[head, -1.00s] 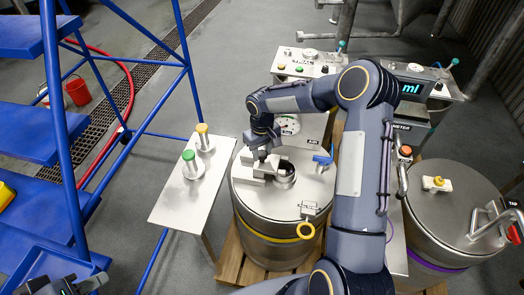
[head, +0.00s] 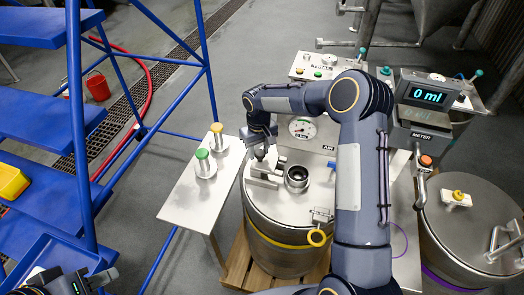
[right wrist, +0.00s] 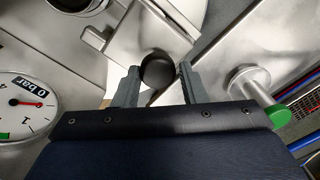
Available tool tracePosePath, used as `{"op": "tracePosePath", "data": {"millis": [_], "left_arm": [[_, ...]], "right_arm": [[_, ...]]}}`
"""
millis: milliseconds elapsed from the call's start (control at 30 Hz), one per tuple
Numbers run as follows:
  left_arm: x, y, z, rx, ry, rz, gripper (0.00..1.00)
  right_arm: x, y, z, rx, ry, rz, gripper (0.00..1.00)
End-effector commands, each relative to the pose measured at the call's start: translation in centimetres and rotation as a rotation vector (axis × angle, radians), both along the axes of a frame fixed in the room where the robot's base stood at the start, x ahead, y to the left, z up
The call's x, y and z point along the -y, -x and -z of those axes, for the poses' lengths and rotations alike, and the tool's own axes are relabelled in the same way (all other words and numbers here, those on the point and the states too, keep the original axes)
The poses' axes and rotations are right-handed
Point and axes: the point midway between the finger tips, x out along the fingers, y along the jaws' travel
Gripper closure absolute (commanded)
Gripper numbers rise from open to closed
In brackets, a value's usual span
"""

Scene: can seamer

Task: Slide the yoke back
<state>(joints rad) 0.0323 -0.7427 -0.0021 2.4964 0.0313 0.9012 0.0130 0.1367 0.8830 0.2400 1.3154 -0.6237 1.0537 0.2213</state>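The yoke (head: 264,175), a metal block-like piece with a dark round knob (right wrist: 158,68), sits on top of the yellow-banded drum (head: 262,208). My right gripper (head: 261,153) reaches down to it from above. In the right wrist view its fingers (right wrist: 160,80) stand on both sides of the knob and appear to touch it. The round opening (head: 297,177) on the drum lid lies just right of the yoke and is uncovered. My left gripper (head: 88,282) is only partly in view at the bottom left; its fingers cannot be made out.
A side table (head: 180,205) holds a green-topped (head: 203,158) and a yellow-topped (head: 217,133) piece. A pressure gauge (head: 302,128) stands behind the drum. A second drum (head: 470,225) and a meter reading 0 ml (head: 428,96) are at right. Blue steps (head: 45,145) are at left.

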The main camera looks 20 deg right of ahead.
Motion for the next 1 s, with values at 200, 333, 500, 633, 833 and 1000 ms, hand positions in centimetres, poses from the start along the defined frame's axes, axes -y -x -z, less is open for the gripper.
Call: {"op": "tracePosePath", "data": {"millis": [200, 333, 500, 633, 833, 1000], "left_arm": [[0.0, 0.0, 0.0, 0.0, 0.0, 0.0, 0.64], [0.0, 0.0, 0.0, 0.0, 0.0, 0.0, 0.64], [0.0, 0.0, 0.2, 0.0, 0.0, 0.0, 0.64], [0.0, 0.0, 0.5, 0.0, 0.0, 0.0, 0.64], [0.0, 0.0, 0.8, 0.0, 0.0, 0.0, 0.64], [0.0, 0.0, 0.9, 0.0, 0.0, 0.0, 0.64]], "right_arm": [[-0.1, 0.0, 0.0, -0.001, 0.0, -0.002, 0.45], [0.0, 0.1, 0.0, -0.002, 0.001, -0.001, 0.45], [0.0, 0.0, -0.9, 0.0, 0.001, -0.001, 0.45], [0.0, 0.0, -3.1, 0.003, 0.002, -0.002, 0.45], [-0.1, 0.0, -6.3, 0.002, 0.001, -0.002, 0.45], [-0.1, 0.0, -7.7, 0.0, 0.0, -0.002, 0.45]]}}
